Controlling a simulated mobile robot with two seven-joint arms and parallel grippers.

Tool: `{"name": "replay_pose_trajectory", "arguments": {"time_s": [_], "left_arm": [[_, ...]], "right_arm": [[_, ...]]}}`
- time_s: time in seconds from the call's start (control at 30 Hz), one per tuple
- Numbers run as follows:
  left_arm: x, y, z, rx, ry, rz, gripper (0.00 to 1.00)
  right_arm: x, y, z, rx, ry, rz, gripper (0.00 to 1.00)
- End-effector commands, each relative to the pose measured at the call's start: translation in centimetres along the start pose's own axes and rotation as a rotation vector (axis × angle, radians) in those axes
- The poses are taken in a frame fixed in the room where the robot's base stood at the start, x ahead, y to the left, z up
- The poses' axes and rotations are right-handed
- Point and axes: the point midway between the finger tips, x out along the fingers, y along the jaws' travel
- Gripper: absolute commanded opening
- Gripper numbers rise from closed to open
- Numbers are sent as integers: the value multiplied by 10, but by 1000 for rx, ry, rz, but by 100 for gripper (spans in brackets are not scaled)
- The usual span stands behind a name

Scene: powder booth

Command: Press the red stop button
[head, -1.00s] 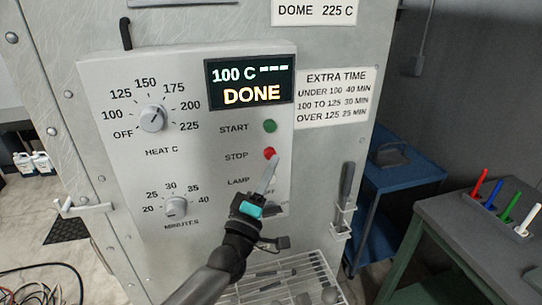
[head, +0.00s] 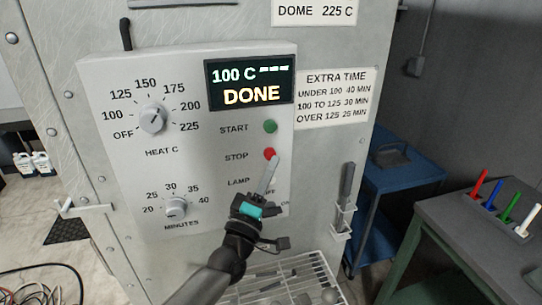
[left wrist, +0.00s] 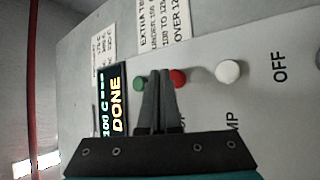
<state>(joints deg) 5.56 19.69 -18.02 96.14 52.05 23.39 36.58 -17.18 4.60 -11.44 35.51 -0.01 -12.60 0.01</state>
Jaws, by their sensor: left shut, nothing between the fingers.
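The red stop button (head: 270,154) is on the light grey control panel (head: 120,180), beside the word STOP and below the green start button (head: 270,126). My left gripper (head: 274,160) is shut and empty, its tips at the lower right edge of the red button in the head view. In the left wrist view the shut fingertips (left wrist: 158,76) lie between the green button (left wrist: 138,83) and the red button (left wrist: 178,78), partly covering the red one. I cannot tell whether they touch it. The display (head: 250,83) reads 100 C and DONE. My right gripper is not in view.
A white lamp button (left wrist: 228,72) is beside the red one in the wrist view. Heat (head: 153,118) and minutes (head: 176,208) dials are left on the panel. A holder with a grey-handled tool (head: 346,185) is to the right. A wire rack (head: 310,270) is below.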

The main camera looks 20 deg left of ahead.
Motion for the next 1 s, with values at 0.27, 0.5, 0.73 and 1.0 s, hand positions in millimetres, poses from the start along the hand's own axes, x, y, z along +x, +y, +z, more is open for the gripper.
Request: {"name": "replay_pose_trajectory", "arguments": {"time_s": [0.27,0.5,0.73,1.0], "left_arm": [[0,0,0,0,0,0,0],[0,0,0,0,0,0,0],[2,-2,-2,1,0,1,0],[6,-4,-4,1,0,0,0]], "right_arm": [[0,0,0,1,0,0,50],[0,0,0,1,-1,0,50],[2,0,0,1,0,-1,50],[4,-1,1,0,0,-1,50]]}}
